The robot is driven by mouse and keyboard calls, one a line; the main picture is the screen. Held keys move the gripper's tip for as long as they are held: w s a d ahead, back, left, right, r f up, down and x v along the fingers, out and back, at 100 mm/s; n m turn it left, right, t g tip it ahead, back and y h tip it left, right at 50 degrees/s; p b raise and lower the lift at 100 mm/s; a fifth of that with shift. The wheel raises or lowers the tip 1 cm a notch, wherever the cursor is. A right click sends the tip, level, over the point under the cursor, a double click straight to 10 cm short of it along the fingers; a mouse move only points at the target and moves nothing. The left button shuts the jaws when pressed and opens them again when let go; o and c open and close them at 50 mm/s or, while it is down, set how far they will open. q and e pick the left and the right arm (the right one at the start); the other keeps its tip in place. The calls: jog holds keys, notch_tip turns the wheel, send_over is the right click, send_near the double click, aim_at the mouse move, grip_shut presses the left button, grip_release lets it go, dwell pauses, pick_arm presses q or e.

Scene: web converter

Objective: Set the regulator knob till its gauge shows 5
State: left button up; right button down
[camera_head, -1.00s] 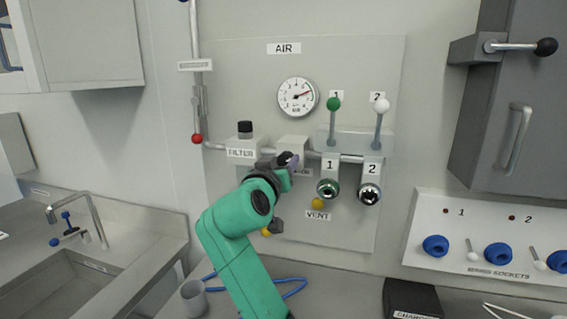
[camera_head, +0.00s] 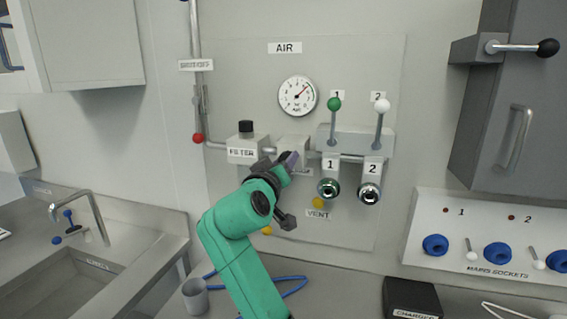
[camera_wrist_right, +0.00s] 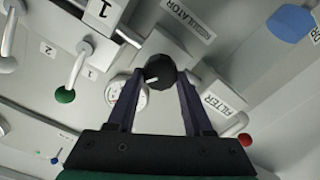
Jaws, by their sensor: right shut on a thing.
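The round white gauge (camera_head: 297,96) sits on the AIR panel above the regulator block (camera_head: 294,148). Its needle points to the upper right; the figures are too small to read. My right gripper (camera_head: 287,161) is in front of the regulator. In the right wrist view, its two dark fingers are shut on the dark round regulator knob (camera_wrist_right: 160,69), which has a pale mark on its face. In the head view the gripper hides the knob. The gauge also shows partly behind a finger in the wrist view (camera_wrist_right: 139,99). My left gripper is not in view.
The FILTER block (camera_head: 246,150) is close on the left. Outlet valves 1 (camera_head: 328,187) and 2 (camera_head: 369,192) are on the right, with green (camera_head: 334,104) and white (camera_head: 381,105) lever balls above. A yellow VENT knob (camera_head: 319,202) is just below.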

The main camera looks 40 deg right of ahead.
jog(key=shift+c, duration=1.5)
grip_release()
jog(key=b+v, duration=0.5)
jog(key=v, duration=0.9)
jog(key=shift+a, duration=0.25)
jog(key=shift+s, duration=0.15)
